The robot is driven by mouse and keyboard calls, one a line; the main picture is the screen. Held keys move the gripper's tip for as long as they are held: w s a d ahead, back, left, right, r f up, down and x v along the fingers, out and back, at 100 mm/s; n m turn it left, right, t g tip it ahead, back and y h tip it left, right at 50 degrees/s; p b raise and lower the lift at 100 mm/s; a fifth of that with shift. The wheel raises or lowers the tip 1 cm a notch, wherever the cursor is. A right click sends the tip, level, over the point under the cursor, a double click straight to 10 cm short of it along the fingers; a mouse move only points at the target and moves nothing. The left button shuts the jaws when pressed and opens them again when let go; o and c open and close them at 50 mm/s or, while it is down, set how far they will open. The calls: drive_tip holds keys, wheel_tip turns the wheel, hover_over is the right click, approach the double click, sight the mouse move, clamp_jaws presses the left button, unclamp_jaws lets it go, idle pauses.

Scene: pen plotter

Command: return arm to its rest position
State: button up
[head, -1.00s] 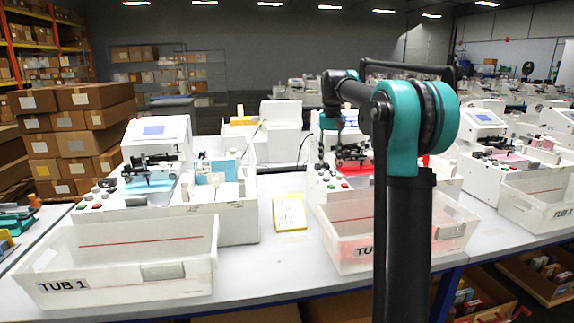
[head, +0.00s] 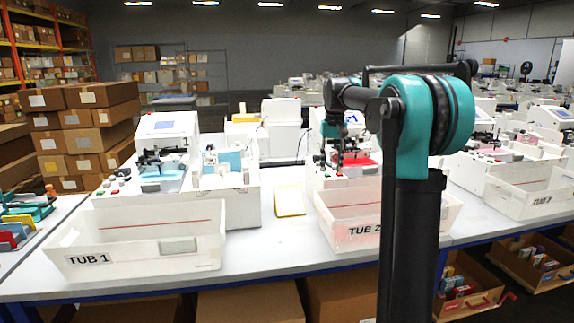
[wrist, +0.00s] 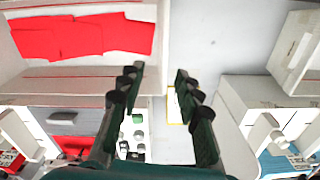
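My arm rises at the right of the head view, bends at a teal elbow joint and reaches back over the table. My gripper (wrist: 160,70) shows in the wrist view with its two dark fingers apart and nothing between them. In the head view the gripper (head: 338,148) hangs small and dark in front of the middle white plotter, above the red sheet (head: 360,161). Whether it touches anything there cannot be told. The arm partly hides that plotter and the tub labelled TUB 2 (head: 335,222).
TUB 1 (head: 205,255) stands at the table's left front, before a plotter with a blue sheet. TUB 3 (head: 510,203) is at the right. A yellow-edged card (head: 290,201) lies between the plotters. In the wrist view red sheets (wrist: 85,38) lie in a white tub.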

drive_tip(key=s+d+f+t, duration=0.2)
drive_tip(key=s+f, duration=1.2)
drive_tip(key=s, duration=0.3)
drive_tip(key=s+d+f+t, duration=0.1)
drive_tip(key=s+f, duration=1.3)
drive_tip(key=s, duration=0.2)
drive_tip(key=shift+s+d+f+t, duration=0.25)
drive_tip(key=shift+s+d+t, duration=0.1)
drive_tip(key=shift+t, duration=0.05)
idle(4.3)
